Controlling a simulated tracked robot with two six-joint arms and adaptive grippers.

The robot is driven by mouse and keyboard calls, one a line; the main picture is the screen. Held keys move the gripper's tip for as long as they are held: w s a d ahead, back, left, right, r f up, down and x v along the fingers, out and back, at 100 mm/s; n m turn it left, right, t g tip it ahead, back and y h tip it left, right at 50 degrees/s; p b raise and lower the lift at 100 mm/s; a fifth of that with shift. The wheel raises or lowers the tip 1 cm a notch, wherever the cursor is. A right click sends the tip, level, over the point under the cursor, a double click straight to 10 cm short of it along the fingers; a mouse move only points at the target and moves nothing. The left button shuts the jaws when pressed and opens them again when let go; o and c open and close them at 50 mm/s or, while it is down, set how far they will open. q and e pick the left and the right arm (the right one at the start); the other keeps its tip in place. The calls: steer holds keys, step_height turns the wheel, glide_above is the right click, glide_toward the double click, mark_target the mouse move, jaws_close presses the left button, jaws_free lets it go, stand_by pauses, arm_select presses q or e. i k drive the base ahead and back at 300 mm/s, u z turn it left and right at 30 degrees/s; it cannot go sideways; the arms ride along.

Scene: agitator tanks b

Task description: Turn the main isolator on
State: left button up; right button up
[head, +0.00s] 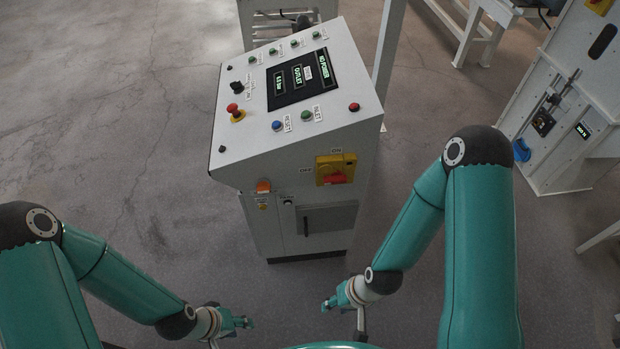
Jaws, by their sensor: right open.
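The main isolator (336,169) is a yellow plate with a red handle on the front of the grey control console, right of its middle. The red handle lies roughly sideways, low on the plate. An ON label (336,150) is above the plate and an OFF label (306,170) is at its left. My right gripper (338,304) is open and empty, low in front of the console and below the isolator, apart from it. My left gripper (238,324) is at the lower left, away from the console; its finger opening is not clear.
The console's sloped top (240,150) carries a screen (303,78) reading NO POWER, a red emergency stop button (235,110) and several other buttons. An orange fitting (263,186) is on its front. A grey cabinet (570,110) stands at right. Floor at left is clear.

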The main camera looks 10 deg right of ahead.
mark_target(336, 176)
steer(key=z, duration=1.5)
steer(key=i, duration=0.1)
steer(key=u, duration=2.4)
steer(key=k, duration=0.75)
steer(key=z, duration=1.2)
steer(key=i, duration=0.5)
steer(key=u, duration=0.1)
